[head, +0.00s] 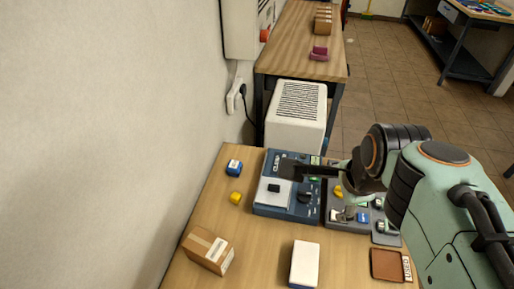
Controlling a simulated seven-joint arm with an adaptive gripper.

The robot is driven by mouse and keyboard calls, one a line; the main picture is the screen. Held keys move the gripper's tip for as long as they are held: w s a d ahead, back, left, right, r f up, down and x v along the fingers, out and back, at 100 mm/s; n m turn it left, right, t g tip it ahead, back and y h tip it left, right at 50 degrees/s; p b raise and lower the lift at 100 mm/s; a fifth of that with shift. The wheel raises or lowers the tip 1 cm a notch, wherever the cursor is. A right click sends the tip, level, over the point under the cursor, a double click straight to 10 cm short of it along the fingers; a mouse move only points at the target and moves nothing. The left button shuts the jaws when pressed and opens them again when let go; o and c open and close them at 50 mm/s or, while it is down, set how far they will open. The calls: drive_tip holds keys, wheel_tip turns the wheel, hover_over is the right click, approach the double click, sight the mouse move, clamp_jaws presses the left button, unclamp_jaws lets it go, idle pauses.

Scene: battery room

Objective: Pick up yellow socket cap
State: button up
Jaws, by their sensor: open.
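A small yellow cap (235,198) lies on the wooden table, left of a blue device with a white plate (266,196). A second small yellow item (338,191) sits on a grey tray right of the device; I cannot tell which is the socket cap. My gripper (290,169) reaches in from the right above the back of the blue device. It is open, looks empty and is apart from the yellow cap on the table. Its dark fingers are hard to tell apart from the device beneath.
A blue block (234,167) lies behind the yellow cap. A cardboard box (208,250) and a white box (304,264) stand in front, with a brown tray (388,265) at right. A wall (110,130) bounds the left. Bare table surrounds the cap.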

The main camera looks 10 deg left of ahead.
drive_tip(key=w+a+f+m+y, duration=0.1)
drive_tip(key=w+a+m, duration=0.15)
drive_tip(key=w, duration=0.25)
drive_tip(key=w+a+m, duration=0.2)
drive_tip(key=w+a, duration=0.2)
drive_tip(key=w, duration=0.2)
drive_tip(key=m+g+y, duration=0.2)
drive_tip(key=m+y, duration=0.1)
hover_over(236, 195)
drive_tip(key=w+d, duration=0.2)
drive_tip(key=d, duration=0.3)
wheel_tip(236, 195, down, 15)
drive_tip(key=s+a+f, duration=0.1)
drive_tip(key=f, duration=0.2)
drive_tip(key=a+f+g, duration=0.1)
drive_tip(key=f, duration=0.2)
drive_tip(key=s+a+f+g, duration=0.1)
drive_tip(key=f, duration=0.2)
drive_tip(key=shift+s+f+n, duration=0.15)
drive_tip(key=shift+s+n, duration=0.2)
drive_tip(key=x, duration=0.6)
drive_tip(key=shift+d, duration=0.1)
drive_tip(key=c, duration=1)
